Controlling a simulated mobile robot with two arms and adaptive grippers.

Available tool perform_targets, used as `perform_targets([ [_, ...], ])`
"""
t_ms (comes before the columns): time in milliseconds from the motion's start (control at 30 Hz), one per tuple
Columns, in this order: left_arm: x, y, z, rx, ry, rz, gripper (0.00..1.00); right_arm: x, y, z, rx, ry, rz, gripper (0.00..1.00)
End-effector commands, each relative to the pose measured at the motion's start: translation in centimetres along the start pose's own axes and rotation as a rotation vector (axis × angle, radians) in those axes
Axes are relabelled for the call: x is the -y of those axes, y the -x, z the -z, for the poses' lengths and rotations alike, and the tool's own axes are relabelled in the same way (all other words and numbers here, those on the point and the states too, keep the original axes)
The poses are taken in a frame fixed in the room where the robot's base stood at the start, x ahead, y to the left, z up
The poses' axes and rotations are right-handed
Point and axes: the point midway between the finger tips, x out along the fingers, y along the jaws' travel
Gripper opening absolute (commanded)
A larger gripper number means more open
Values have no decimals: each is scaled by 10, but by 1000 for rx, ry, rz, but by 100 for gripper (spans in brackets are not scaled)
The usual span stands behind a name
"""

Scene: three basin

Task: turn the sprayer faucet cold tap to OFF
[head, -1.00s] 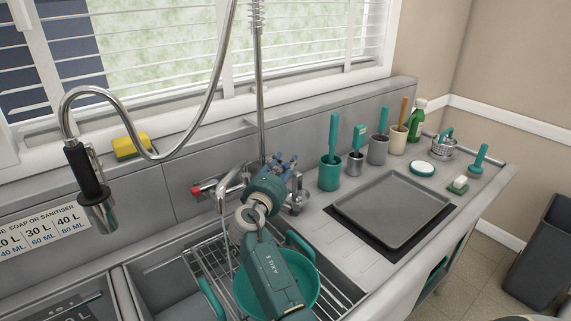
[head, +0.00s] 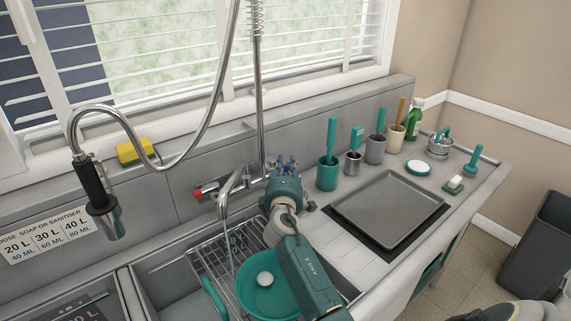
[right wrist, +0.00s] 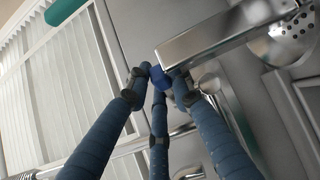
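The sprayer faucet's chrome spout (head: 232,182) stands at the back of the sink, with a thin stream apparently falling from it. Its red-ended tap (head: 203,191) is on the left. In the head view my right gripper (head: 281,162) is just right of the spout and hides the cold-tap side. In the right wrist view the blue end of the cold tap (right wrist: 159,77) sits among the tips of my right gripper's fingers (right wrist: 159,88), very close or touching. Whether they clamp it is unclear. My left gripper is out of view.
A green bowl (head: 262,299) with a white round thing in it stands on the wire rack (head: 205,262) in the sink, beneath my right arm. The spray head (head: 97,195) hangs left. A grey tray (head: 390,207) and brush holders are on the right.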

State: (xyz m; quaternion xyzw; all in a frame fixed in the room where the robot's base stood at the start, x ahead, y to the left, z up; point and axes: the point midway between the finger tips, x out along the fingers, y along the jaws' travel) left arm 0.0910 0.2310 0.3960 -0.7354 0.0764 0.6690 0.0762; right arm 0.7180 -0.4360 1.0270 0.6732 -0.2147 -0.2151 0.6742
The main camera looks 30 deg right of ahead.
Motion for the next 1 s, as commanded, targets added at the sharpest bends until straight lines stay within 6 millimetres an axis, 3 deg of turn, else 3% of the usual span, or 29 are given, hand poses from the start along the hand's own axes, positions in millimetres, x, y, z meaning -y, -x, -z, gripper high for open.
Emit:
perform_targets([
  [33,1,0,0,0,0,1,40,-3,-1,-1,3,-3,-5,29],
  [100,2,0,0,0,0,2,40,-3,-1,-1,3,-3,-5,42],
  [467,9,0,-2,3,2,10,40,-1,4,0,1,-1,-2,42],
  [1000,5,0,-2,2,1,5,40,0,102,-1,2,-2,-1,42],
])
